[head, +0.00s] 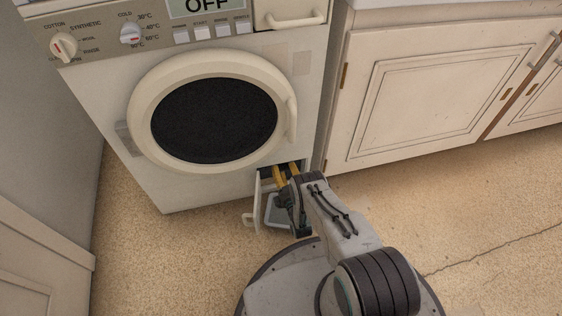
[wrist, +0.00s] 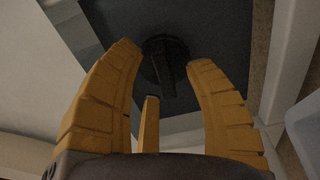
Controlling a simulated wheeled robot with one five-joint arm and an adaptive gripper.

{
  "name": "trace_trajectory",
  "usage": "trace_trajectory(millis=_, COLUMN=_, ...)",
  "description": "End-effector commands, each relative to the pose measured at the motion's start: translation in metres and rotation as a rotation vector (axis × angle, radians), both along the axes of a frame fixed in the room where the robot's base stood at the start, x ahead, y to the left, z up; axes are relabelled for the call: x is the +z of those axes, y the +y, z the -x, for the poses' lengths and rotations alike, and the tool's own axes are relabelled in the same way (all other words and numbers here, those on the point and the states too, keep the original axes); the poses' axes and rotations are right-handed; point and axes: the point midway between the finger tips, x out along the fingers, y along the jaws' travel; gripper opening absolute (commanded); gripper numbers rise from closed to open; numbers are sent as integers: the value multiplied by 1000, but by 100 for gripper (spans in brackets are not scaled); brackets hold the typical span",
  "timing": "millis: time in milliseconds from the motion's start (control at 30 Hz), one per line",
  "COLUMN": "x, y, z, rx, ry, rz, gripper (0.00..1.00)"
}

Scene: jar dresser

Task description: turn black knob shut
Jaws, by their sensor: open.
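The black knob (wrist: 166,62) shows in the wrist view, a round dark disc with a raised bar grip across it. It sits in a dark recess (wrist: 215,35) low on the front of the washing machine (head: 180,188). My gripper (wrist: 168,65) is open, its yellow fingers on either side of the knob; I cannot tell whether they touch it. In the head view my gripper (head: 286,173) reaches into the opening at the machine's lower right, and the knob is hidden there.
A small white flap (head: 257,203) stands open left of my gripper. A pale grey tray (head: 277,212) is on the floor below the opening. A cream cabinet (head: 430,95) stands close on the right. Bare floor (head: 480,215) lies to the right.

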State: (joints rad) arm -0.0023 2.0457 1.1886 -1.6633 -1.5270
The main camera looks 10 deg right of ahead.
Motion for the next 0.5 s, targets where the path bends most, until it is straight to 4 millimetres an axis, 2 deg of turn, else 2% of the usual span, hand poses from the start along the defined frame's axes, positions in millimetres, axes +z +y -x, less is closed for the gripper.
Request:
trace_trajectory(millis=367, x=0, y=0, z=2, rx=0, ry=0, rz=0, gripper=48)
trace_trajectory(millis=400, x=0, y=0, z=2, rx=0, ry=0, rz=0, gripper=51)
trace_trajectory(millis=500, x=0, y=0, z=2, rx=0, ry=0, rz=0, gripper=42)
